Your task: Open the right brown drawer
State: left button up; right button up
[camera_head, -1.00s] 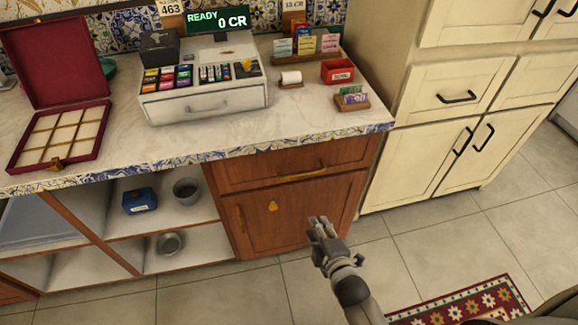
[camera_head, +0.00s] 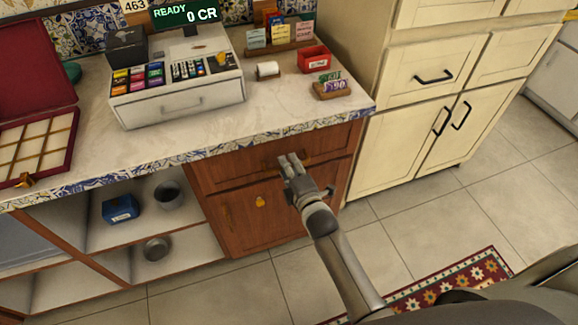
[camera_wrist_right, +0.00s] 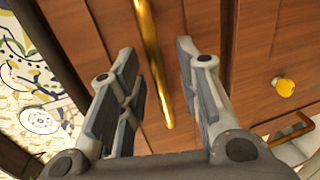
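The right brown drawer (camera_head: 226,172) is shut under the tiled counter edge, above a brown cabinet door. Its long brass handle is mostly hidden behind my right gripper (camera_head: 290,165) in the head view. In the right wrist view, the brass handle (camera_wrist_right: 149,50) runs up and down the picture, in the gap between the two fingers of my right gripper (camera_wrist_right: 157,62). The fingers are open and apart, and I see no clear contact with the handle. My left gripper is not in view.
The counter (camera_head: 200,135) carries a cash register (camera_head: 185,100), a red box (camera_head: 314,58) and a red case (camera_head: 65,155). Below the drawer is a brown door with a yellow knob (camera_head: 260,202). Cream cabinets (camera_head: 420,130) stand to the right. Open shelves lie to the left.

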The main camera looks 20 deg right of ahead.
jog(key=shift+w+f, duration=0.1)
jog(key=shift+w, duration=0.3)
jog(key=shift+c, duration=0.4)
grip_shut()
